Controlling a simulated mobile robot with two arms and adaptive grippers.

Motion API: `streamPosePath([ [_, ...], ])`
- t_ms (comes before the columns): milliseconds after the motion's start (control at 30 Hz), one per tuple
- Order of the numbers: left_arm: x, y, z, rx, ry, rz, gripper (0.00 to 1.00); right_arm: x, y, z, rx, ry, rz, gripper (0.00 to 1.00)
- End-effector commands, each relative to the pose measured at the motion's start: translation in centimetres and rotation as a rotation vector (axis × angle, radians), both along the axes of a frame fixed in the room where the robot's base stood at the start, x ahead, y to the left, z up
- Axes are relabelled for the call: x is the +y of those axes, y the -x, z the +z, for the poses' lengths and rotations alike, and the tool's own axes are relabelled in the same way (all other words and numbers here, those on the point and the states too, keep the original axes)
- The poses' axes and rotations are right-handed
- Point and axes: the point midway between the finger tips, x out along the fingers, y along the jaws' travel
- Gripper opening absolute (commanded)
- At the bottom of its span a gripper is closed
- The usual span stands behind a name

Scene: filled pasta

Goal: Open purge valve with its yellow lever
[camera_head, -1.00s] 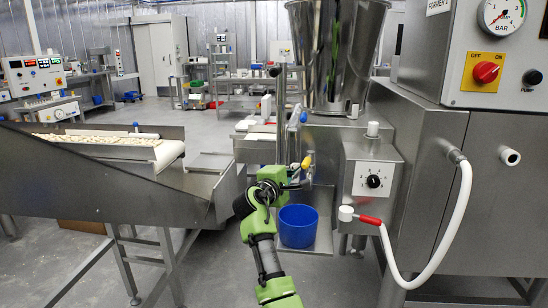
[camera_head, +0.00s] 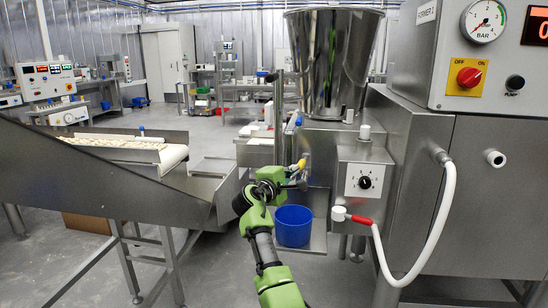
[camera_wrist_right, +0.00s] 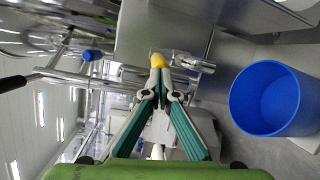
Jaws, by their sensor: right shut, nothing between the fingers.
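The yellow lever (camera_head: 299,166) of the purge valve sits on the steel machine, above a blue bucket (camera_head: 293,228). In the right wrist view the yellow lever (camera_wrist_right: 158,61) shows as a rounded yellow end just beyond the fingertips, beside a metal fitting (camera_wrist_right: 192,62). My right gripper (camera_head: 292,184) is just below and left of the lever. In the wrist view its two fingers meet at the tips (camera_wrist_right: 160,84), with nothing between them. The tips are very close to the lever; I cannot tell whether they touch it. My left gripper is not in view.
A steel hopper (camera_head: 327,65) stands above the machine. A conveyor with pasta (camera_head: 115,143) is at left. Open floor lies behind.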

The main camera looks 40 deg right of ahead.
Motion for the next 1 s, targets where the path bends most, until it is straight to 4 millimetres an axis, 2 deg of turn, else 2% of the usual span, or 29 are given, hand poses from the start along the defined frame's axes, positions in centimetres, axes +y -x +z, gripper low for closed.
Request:
streamPosePath([
  [167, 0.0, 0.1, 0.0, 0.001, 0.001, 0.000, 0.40, 1.6, 0.6, 0.0, 0.001, 0.000, 0.001, 0.00],
  [500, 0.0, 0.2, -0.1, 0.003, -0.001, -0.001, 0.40, 8.2, 3.1, 0.5, -0.001, 0.000, 0.003, 0.00],
  [600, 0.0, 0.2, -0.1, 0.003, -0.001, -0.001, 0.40, 9.7, 3.7, 0.7, -0.002, 0.001, 0.001, 0.00],
  [800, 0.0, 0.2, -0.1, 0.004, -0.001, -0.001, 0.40, 11.2, 4.3, 0.8, -0.001, 0.002, 0.000, 0.00],
  [1000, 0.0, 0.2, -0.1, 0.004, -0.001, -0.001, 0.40, 11.3, 4.4, 0.9, -0.001, 0.002, -0.001, 0.00],
])
